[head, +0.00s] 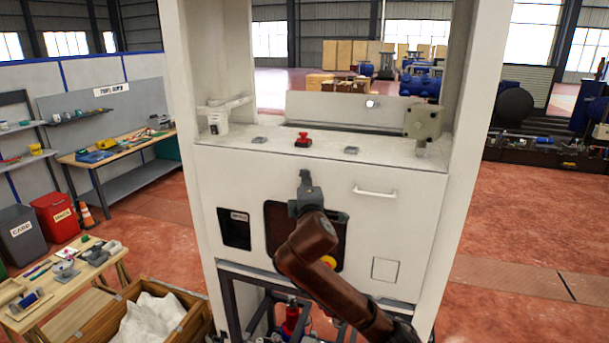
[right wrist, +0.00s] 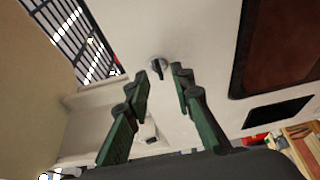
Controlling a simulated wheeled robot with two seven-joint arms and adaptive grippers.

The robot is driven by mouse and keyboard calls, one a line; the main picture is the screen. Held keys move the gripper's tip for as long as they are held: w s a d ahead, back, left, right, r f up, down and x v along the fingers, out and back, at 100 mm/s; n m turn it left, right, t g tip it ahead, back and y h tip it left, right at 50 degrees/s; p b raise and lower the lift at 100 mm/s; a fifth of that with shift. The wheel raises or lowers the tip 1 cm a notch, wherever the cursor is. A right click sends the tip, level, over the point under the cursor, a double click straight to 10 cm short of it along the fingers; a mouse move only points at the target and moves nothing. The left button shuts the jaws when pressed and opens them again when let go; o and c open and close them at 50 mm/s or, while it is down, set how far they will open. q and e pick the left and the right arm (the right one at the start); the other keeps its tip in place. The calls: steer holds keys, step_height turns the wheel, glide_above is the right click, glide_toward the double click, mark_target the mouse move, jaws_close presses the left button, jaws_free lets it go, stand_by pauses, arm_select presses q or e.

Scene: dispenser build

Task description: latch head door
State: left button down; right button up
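The white front door panel (head: 400,235) of the dispenser looks flush with its frame in the head view; I cannot tell whether it is latched. It bears a bar handle (head: 375,192). My right gripper (head: 305,180) is in front of the panel's upper middle, above the dark window. In the right wrist view the right gripper (right wrist: 160,76) is open, with its two green fingers apart. A small round knob with a dark lever (right wrist: 157,66) shows on the white surface between and just beyond the fingertips. The gripper hides this spot in the head view. My left gripper is not in view.
A red button (head: 303,139) and small grey parts sit on the ledge above the panel. White posts (head: 190,100) flank the machine. A wooden crate (head: 190,310) and a work table (head: 60,280) stand at the left. The floor at right is clear.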

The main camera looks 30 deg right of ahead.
steer(key=shift+p+x, duration=0.3)
steer(key=shift+x, duration=0.85)
steer(key=shift+c, duration=0.7)
jaws_close()
